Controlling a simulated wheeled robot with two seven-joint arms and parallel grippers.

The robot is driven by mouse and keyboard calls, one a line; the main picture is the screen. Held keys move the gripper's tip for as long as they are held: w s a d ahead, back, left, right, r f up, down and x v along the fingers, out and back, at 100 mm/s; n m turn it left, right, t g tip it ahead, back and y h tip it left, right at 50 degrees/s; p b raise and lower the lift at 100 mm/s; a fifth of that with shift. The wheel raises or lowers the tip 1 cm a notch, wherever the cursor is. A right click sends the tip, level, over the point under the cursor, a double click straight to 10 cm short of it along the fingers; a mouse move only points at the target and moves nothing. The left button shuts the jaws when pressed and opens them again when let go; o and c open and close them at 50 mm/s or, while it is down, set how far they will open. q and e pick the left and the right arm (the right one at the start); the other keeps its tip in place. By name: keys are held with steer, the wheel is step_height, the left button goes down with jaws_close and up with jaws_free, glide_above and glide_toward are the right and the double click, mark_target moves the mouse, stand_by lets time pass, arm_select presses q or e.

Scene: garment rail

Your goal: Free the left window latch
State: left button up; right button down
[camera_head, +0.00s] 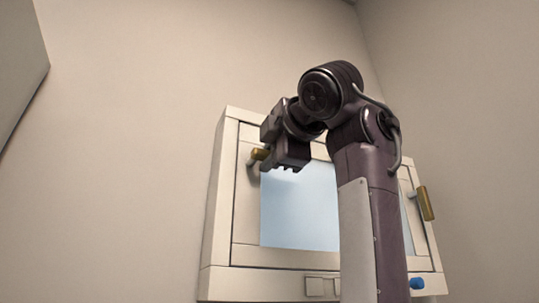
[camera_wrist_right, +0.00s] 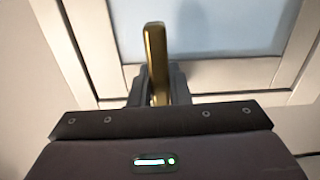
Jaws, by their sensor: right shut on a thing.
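The window (camera_head: 240,257) is a cream frame around a pale blue pane, set against the wall. Its left latch (camera_head: 258,154) is a short brass handle on the left side of the frame, partly hidden behind my right gripper (camera_head: 280,168). In the right wrist view the brass latch (camera_wrist_right: 156,62) stands between the two dark fingers of my right gripper (camera_wrist_right: 158,88), which are shut on it. A second brass latch (camera_head: 426,203) sits upright on the right side of the frame. My left gripper is not in view.
A blue knob (camera_head: 417,283) is at the lower right of the window. A small cream block (camera_head: 321,287) sits on the lower ledge. My right arm covers part of the pane. The wall left of the window is clear; a grey panel (camera_head: 18,60) is at far upper left.

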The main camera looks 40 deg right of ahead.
steer(key=c, duration=1.4)
jaws_free()
steer(key=shift+w, duration=0.15)
steer(key=shift+o, duration=0.2)
steer(key=b+v, duration=0.3)
steer(key=v, duration=0.5)
steer(key=shift+w+d, duration=0.2)
steer(key=shift+s, duration=0.15)
